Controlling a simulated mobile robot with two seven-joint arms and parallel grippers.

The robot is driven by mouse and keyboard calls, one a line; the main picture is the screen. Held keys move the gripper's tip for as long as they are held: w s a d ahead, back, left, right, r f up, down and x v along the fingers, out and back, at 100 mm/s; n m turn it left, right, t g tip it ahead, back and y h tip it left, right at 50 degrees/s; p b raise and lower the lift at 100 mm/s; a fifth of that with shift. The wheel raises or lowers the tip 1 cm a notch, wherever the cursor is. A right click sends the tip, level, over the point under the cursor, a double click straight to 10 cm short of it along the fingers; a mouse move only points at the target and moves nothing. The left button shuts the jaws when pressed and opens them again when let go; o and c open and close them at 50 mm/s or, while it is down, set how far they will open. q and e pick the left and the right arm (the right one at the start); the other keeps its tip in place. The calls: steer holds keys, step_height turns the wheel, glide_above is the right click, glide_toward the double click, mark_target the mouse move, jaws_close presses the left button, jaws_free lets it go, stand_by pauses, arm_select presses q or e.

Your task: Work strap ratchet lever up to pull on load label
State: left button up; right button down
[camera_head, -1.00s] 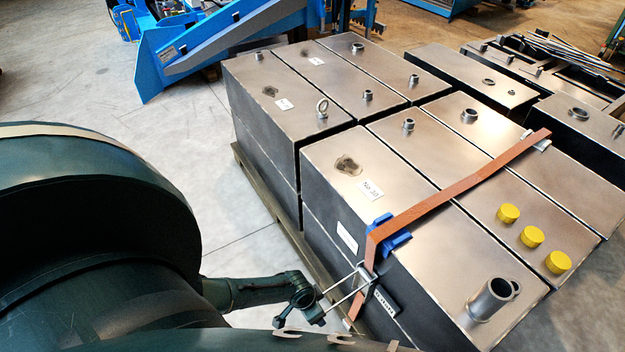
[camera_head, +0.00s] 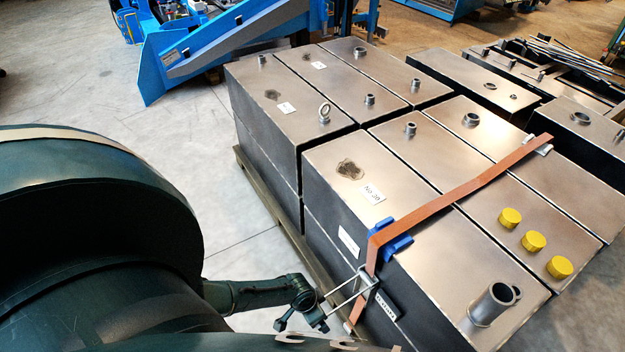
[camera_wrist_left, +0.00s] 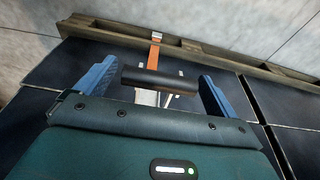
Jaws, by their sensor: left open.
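The orange strap (camera_head: 455,190) runs over a dark-sided steel tank and down its near side, over a blue corner guard (camera_head: 396,245). The ratchet (camera_head: 366,284) hangs on that side, with two thin metal lever arms sticking out to the left. A white label with dark marks (camera_head: 386,304) is beside it. In the left wrist view the lever's black grip bar (camera_wrist_left: 160,77) lies crosswise between the blue fingers of my left gripper (camera_wrist_left: 158,70). The fingers are open, with gaps to the bar's ends. In the head view these fingers cannot be made out. My right gripper is not in view.
More steel tanks (camera_head: 290,95) stand close together on a wooden pallet (camera_head: 268,205), several with upright pipe stubs. A blue machine (camera_head: 225,45) stands behind. The grey floor (camera_head: 215,150) left of the pallet is clear.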

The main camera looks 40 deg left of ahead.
arm_select(q)
steer(key=shift+s+r, duration=0.1)
steer(key=shift+r, duration=0.3)
steer(key=p+v, duration=0.5)
steer(key=v, duration=0.7)
steer(key=shift+p, duration=0.3)
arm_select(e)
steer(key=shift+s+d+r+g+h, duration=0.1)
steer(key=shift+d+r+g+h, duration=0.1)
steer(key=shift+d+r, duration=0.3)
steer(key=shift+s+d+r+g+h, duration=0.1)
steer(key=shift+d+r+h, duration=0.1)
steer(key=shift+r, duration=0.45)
arm_select(q)
steer(key=shift+r, duration=0.15)
